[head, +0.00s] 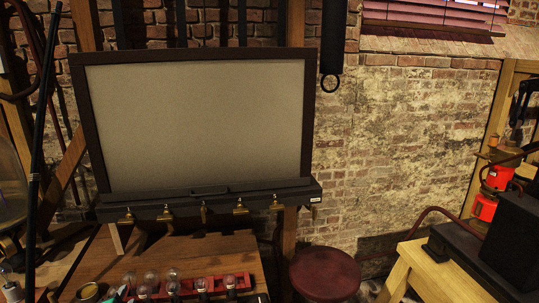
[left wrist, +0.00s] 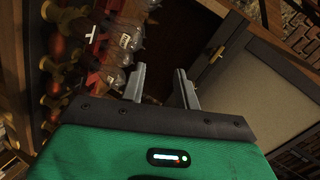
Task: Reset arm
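My left gripper (left wrist: 159,80) shows in the left wrist view with its two grey fingers apart and nothing between them. Its green body fills the bottom of that view. In the head view, glass bulb-like jars (head: 202,284) sit in a red rack (head: 243,282) at the front of the wooden table. I cannot make out my left gripper in the head view. My right gripper shows in neither view.
A dark-framed board (head: 200,125) stands at the back of the wooden table (head: 190,258), with brass fittings along its lower ledge. A round dark red stool (head: 325,273) stands right of the table. A black box (head: 515,240) is at far right. The table's middle is clear.

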